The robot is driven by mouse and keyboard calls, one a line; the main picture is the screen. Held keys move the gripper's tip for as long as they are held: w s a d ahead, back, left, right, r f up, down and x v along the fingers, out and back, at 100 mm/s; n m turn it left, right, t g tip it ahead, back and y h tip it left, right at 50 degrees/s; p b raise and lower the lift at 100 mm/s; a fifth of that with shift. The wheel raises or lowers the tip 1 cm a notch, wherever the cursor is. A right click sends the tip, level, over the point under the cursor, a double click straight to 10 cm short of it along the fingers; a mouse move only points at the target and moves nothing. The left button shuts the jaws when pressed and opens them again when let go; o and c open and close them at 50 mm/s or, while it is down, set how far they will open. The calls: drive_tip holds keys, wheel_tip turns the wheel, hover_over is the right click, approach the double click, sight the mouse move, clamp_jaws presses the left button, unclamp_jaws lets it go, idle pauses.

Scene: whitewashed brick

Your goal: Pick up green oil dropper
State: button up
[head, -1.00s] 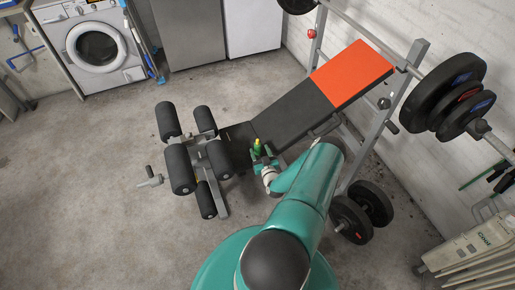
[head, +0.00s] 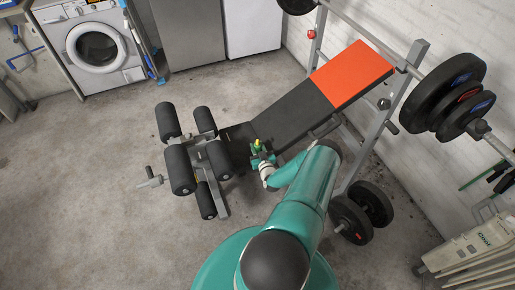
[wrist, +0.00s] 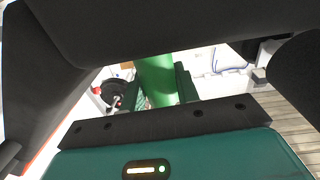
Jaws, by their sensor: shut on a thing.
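The green oil dropper is a small green body with a yellow top (head: 258,143) in the head view, above the black seat part of the weight bench. In the wrist view its green body (wrist: 157,78) stands between the two jaws. My gripper (head: 261,150) is shut on the green oil dropper; it also shows in the wrist view (wrist: 158,85). The dropper's lower part is hidden by my gripper in the head view. I cannot tell whether it touches the bench.
The weight bench (head: 290,115) has black and orange pads, with padded rollers (head: 180,165) at left. A loaded barbell (head: 460,95) and floor plates (head: 352,218) are at right. A washing machine (head: 97,48) stands at the back left. The concrete floor (head: 80,200) at left is clear.

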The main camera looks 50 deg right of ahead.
sight(258, 143)
drive_tip(key=shift+r, duration=0.15)
drive_tip(key=shift+r, duration=0.2)
drive_tip(key=r, duration=0.3)
drive_tip(key=shift+s+a+r, duration=0.1)
drive_tip(key=shift+s+a, duration=0.15)
drive_tip(key=s+a+r, duration=0.9)
drive_tip(key=shift+s+a, duration=0.15)
drive_tip(key=shift+a, duration=0.15)
